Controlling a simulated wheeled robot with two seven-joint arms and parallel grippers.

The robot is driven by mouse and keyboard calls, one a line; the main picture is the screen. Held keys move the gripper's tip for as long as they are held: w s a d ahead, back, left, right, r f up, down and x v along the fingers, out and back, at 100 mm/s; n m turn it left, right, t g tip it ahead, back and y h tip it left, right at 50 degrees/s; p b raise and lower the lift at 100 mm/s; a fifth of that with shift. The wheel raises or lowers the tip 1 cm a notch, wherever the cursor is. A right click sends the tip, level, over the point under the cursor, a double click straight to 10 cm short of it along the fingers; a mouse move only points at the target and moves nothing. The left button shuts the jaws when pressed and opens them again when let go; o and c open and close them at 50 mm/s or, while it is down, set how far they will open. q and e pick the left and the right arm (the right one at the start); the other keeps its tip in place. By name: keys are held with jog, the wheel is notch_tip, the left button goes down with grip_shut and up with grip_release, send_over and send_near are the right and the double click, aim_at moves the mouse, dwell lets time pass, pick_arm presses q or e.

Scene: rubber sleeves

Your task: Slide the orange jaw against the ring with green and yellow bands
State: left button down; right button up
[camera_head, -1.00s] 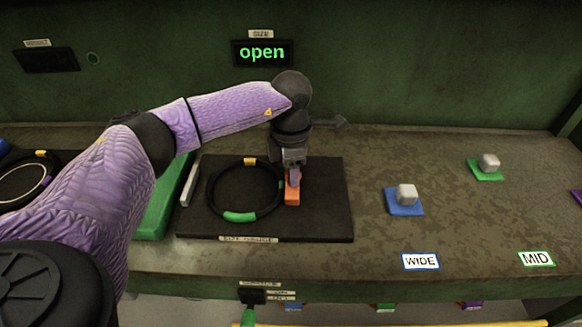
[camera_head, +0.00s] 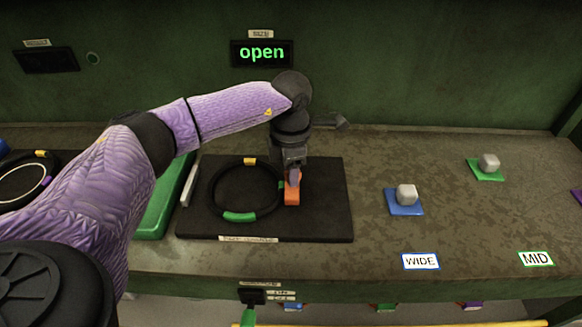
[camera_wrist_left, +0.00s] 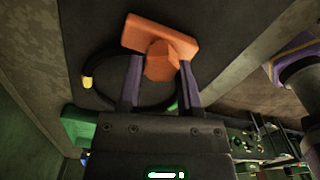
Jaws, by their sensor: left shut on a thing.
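The black ring (camera_head: 216,205) with green and yellow bands lies on the dark gauge board, with a yellow band at its far side and a green band at its near side. The orange jaw (camera_head: 292,197) stands at the ring's right side, very close to it; I cannot tell for sure whether they touch. My left gripper (camera_head: 293,178) is shut on the jaw from above. In the left wrist view the jaw (camera_wrist_left: 160,36) has its knob between my two fingers, and the ring (camera_wrist_left: 104,62) shows partly behind them. My right gripper is not in view.
A green tray (camera_head: 158,212) and a pale bar (camera_head: 190,183) lie left of the board (camera_head: 325,215). Another ring (camera_head: 48,158) is at far left. Grey blocks on blue (camera_head: 404,209) and green (camera_head: 486,176) pads stand right. The display (camera_head: 262,53) reads "open".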

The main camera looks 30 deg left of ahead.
pick_arm(q)
jog(key=shift+s+a, duration=0.25)
jog(key=shift+a, duration=0.2)
jog(key=shift+s+a, duration=0.25)
jog(key=shift+a, duration=0.1)
jog(key=shift+c, duration=2.4)
grip_release()
jog(key=shift+w+d, duration=0.15)
jog(key=shift+o, duration=1)
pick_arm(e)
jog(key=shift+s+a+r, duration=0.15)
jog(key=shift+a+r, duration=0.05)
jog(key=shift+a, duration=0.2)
pick_arm(q)
notch_tip(320, 180, up, 10)
jog(key=p, duration=0.1)
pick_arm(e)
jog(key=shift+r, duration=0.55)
